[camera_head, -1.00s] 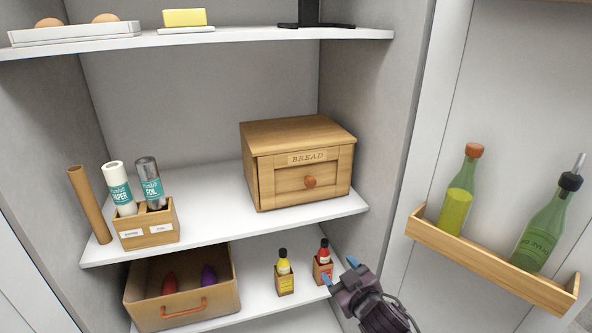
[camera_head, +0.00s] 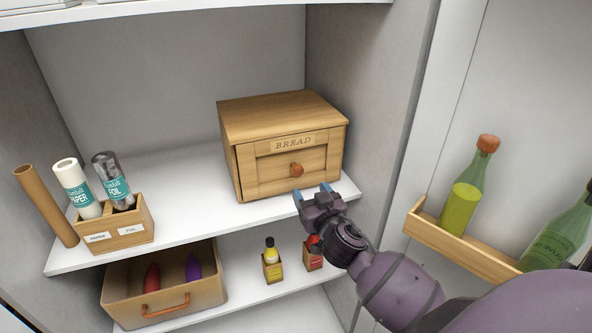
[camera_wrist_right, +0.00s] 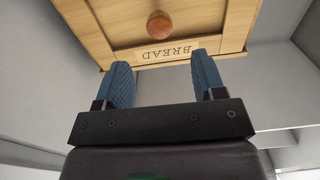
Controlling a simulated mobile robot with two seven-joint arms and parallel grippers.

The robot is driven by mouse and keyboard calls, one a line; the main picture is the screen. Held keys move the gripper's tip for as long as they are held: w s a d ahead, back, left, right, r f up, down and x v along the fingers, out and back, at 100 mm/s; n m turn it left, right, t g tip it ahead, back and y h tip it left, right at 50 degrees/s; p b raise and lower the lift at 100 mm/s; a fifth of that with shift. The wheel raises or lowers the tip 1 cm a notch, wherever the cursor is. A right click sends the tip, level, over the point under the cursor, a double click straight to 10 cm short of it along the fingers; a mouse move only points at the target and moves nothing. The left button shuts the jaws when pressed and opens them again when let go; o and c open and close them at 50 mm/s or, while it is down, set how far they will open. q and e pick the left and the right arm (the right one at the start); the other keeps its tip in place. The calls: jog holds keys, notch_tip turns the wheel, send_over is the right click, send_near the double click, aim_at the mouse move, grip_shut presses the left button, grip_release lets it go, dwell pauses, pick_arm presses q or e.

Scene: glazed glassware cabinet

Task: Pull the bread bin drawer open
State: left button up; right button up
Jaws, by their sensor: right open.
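The wooden bread bin (camera_head: 283,146) stands on the middle shelf, its drawer front (camera_head: 270,172) marked BREAD and shut. A round orange-brown knob (camera_head: 296,170) sits in the middle of the drawer front. In the right wrist view the bin shows upside down, with the knob (camera_wrist_right: 160,25) beyond the fingertips and roughly midway between them. My right gripper (camera_head: 312,192) is open and empty, just in front of and below the knob, apart from it. Its blue fingers (camera_wrist_right: 164,77) also show in the right wrist view. My left gripper is not in view.
A wooden holder (camera_head: 127,225) with paper and foil rolls stands left on the shelf (camera_head: 190,215), beside a cardboard tube (camera_head: 45,205). Below are an open box (camera_head: 165,290) and small bottles (camera_head: 271,262). A door rack (camera_head: 455,243) with green bottles is at right.

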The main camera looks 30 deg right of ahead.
aim_at(298, 173)
jog(key=x, duration=1)
jog(key=shift+s+d, duration=0.1)
jog(key=shift+c, duration=0.4)
grip_shut()
jog(key=shift+s, duration=0.15)
